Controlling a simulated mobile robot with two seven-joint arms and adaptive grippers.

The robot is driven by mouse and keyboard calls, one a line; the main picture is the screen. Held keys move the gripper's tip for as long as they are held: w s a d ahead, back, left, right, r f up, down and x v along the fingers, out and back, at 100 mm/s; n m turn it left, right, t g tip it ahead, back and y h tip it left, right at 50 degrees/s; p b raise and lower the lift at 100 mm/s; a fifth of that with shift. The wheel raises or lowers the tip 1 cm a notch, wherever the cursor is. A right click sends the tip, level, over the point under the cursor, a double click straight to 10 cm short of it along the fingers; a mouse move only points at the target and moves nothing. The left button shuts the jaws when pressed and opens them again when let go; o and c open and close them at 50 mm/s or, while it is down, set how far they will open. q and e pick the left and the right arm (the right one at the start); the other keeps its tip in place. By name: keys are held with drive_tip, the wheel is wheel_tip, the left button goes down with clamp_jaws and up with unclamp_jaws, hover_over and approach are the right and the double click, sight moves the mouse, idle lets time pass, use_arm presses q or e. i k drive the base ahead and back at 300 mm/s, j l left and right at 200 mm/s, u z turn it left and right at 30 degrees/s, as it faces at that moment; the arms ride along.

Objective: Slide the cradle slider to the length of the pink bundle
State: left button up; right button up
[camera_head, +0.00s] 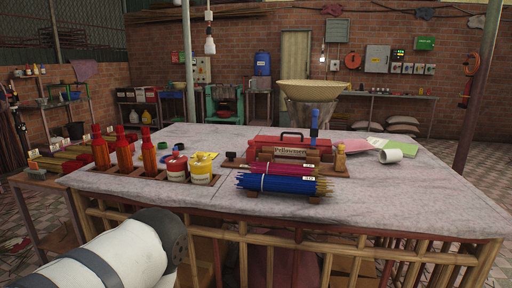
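The pink bundle (262,168) of sticks lies crosswise near the middle of the table, behind a blue bundle (275,184); both have small white tags toward their right ends. Right behind them is a brown wooden piece with a "Pellowtarn" label (290,152), on a wooden base. A small yellowish upright piece (340,158) stands at the base's right end; I cannot tell whether it is the cradle slider. A blue upright (314,124) rises behind. Part of my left arm shows at the bottom left, short of the table; its gripper is out of frame. My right arm is not seen.
A red case (262,142) is behind the bundles. A white cup (391,155) lies tipped at right. The table (430,200) is clear at front right.

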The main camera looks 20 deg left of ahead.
sight(251, 151)
drive_tip(key=i+u, duration=0.2)
drive_tip(key=i, duration=1)
